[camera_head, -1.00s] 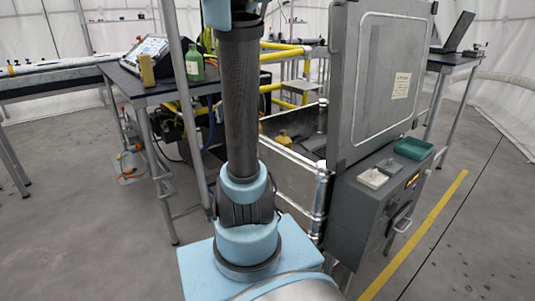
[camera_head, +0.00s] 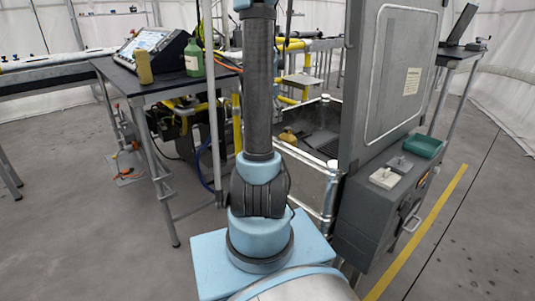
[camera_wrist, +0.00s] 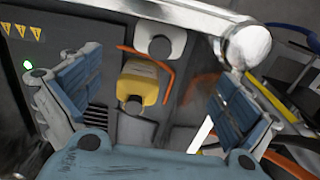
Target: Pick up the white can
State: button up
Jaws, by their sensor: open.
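In the wrist view, a white, rounded container with a dark round cap (camera_wrist: 155,40) shows near the top middle; it looks like the white can. A yellow container with a label and a dark cap (camera_wrist: 141,82) is just below it in the picture. My gripper (camera_wrist: 160,72) is open, its two blue-padded fingers spread wide left and right. Both containers show in the gap between the fingers, and nothing is held. In the head view my gripper is out of frame above, and I cannot make out the white can.
A metal bin (camera_head: 303,168) with a raised lid (camera_head: 385,75) holds a yellow container. A grey cabinet (camera_head: 365,220) with a green tray (camera_head: 423,146) stands at right. A table (camera_head: 150,90) with a green bottle (camera_head: 193,58) is at left. A bright metal post end (camera_wrist: 246,45) is near my right finger.

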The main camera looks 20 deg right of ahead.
notch_tip(320, 180, down, 14)
jog(key=shift+a, duration=0.25)
jog(key=shift+r, duration=0.15)
jog(key=c, duration=1.6)
